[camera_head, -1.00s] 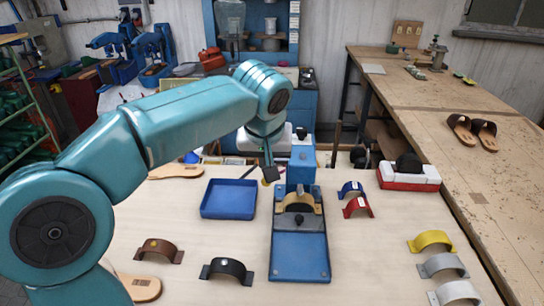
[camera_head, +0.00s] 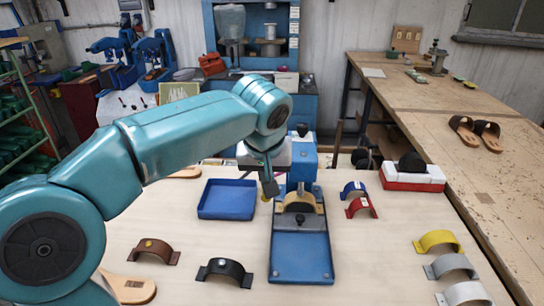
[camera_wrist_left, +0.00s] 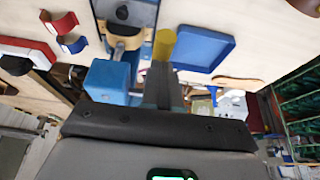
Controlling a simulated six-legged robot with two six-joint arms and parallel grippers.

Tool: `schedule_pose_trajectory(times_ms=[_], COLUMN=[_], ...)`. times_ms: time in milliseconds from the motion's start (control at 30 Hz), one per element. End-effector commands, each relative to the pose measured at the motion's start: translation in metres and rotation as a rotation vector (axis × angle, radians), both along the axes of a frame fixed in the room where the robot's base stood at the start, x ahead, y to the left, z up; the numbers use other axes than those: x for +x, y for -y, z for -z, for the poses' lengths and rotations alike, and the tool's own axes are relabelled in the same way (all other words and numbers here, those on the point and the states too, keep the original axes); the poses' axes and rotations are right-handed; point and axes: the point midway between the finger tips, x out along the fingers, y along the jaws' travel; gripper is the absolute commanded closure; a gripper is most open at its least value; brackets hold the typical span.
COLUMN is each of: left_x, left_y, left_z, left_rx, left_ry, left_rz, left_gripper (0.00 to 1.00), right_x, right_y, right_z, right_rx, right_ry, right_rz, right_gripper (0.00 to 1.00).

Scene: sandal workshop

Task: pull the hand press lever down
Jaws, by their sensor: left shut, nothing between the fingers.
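The hand press has a blue post (camera_head: 303,163) on a long blue base (camera_head: 302,258), with a sandal strap (camera_head: 298,197) and a black knob under its head. A yellow cylinder (camera_wrist_left: 165,46), which looks like the lever's grip, stands between press and tray in the left wrist view. Only a sliver of it shows in the head view. My left gripper (camera_head: 270,188) is shut and empty, pointing down just left of the post. Its fingers (camera_wrist_left: 164,83) end close to the yellow cylinder; I cannot tell whether they touch it. My right gripper is out of view.
A blue tray (camera_head: 228,214) lies left of the press. Blue (camera_head: 352,189) and red (camera_head: 361,207) straps and a red-and-white block (camera_head: 411,178) lie right. Brown (camera_head: 154,250) and black (camera_head: 225,271) straps lie in front. The table between is bare.

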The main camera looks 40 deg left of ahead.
Motion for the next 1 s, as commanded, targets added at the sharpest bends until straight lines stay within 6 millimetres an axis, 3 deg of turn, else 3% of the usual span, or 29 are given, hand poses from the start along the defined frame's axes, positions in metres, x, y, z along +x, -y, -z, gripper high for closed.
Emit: schedule_pose_trajectory(times_ms=[300,500,700,1000], left_x=[0.000,0.000,0.001,0.007], left_y=[0.000,0.000,0.000,-0.006], left_z=[0.002,0.016,0.011,-0.026], left_rx=[0.000,0.000,0.000,-0.001], left_ry=[0.000,-0.001,0.000,-0.001], left_rz=[0.000,0.000,0.000,0.000], left_gripper=[1.00,1.00,1.00,1.00], right_x=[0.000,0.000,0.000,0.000], right_y=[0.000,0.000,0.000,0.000], right_z=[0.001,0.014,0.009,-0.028], right_rx=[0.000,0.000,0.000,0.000], right_ry=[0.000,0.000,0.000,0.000], right_rz=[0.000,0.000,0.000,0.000], right_gripper=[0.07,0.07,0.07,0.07])
